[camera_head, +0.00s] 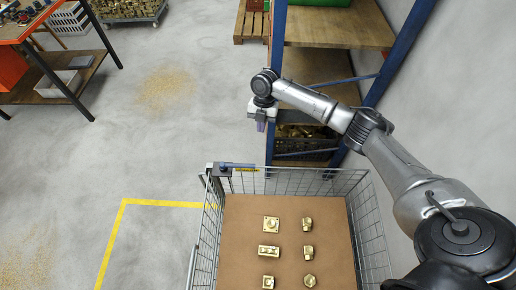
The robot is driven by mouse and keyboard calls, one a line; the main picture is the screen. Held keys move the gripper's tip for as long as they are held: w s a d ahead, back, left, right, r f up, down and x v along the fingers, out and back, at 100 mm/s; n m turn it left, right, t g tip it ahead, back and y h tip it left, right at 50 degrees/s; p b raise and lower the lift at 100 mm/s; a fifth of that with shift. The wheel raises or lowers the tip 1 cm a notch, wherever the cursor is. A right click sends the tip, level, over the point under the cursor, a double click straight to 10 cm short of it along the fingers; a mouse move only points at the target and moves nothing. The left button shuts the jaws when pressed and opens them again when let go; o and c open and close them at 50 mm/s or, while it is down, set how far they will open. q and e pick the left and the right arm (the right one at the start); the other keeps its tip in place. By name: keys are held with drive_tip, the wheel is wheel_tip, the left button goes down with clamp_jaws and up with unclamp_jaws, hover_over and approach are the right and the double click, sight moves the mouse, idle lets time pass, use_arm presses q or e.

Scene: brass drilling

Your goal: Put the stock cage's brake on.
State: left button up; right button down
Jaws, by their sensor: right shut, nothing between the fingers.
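The stock cage (209,215) is a wire-sided trolley at the bottom centre, with a brown board as its floor. A dark block with a blue lever (238,165) sits on its far top rail near the far left corner. The lever lies roughly along the rail, by a small yellow label (246,170). I take this for the brake, but its setting is too small to tell. My right gripper (261,125) points down beyond the far rail, apart from the lever. It is shut and empty. My left gripper is out of view.
Several brass parts (269,252) lie on the cage floor. A blue-framed rack (277,60) with wooden shelves stands behind, close to my right arm. A workbench (45,70) is at the upper left. The floor left of the cage is open, with a yellow line (112,240).

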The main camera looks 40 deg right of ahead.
drive_tip(key=s+a+f, duration=0.3)
drive_tip(key=a+f, duration=0.3)
drive_tip(key=f, duration=0.4)
drive_tip(key=shift+s+b, duration=0.3)
drive_tip(key=shift+b, duration=0.05)
